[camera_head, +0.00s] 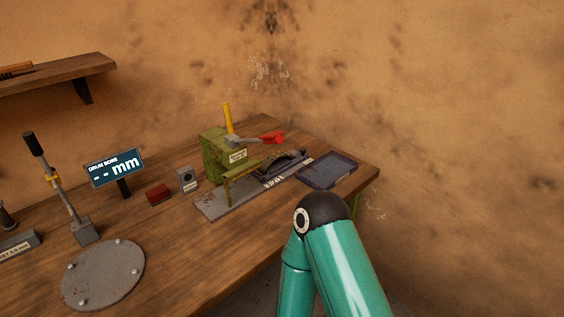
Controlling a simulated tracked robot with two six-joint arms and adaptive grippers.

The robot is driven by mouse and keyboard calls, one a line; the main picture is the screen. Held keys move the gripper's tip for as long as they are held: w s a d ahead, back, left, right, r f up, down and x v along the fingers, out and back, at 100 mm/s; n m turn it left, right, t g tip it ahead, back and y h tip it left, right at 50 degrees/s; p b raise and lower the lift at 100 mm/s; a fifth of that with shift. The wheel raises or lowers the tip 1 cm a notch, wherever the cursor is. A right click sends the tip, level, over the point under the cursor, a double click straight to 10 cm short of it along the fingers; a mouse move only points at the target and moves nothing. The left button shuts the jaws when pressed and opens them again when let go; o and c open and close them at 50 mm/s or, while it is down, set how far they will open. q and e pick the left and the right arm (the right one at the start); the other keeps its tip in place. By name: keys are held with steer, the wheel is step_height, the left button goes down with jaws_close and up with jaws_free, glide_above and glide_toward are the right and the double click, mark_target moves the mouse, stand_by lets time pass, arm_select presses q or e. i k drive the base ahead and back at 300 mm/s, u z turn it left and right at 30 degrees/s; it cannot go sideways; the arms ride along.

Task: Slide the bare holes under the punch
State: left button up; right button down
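The punch (214,152) is a green press with a yellow upright handle and a red-tipped lever, standing on the bench towards the back right. A flat grey base plate (213,207) with light markings along its edge extends from under it. A dark curved piece (283,163), like a brake shoe, sits on the plate to the right of the punch head. Its holes are too small to make out. A teal arm of mine with a black joint rises at the lower right, in front of the bench. Neither gripper shows.
A dark blue-grey tray (327,171) lies right of the punch, near the bench's right end. Left of the punch are a small grey box (187,181), a red block (158,194), a "DRUM BORE" display (114,167), a lever stand (84,231) and a round plate (103,276).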

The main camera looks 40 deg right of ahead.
mark_target(277, 168)
steer(key=u, duration=1.7)
steer(key=i, duration=0.1)
steer(key=z, duration=2.85)
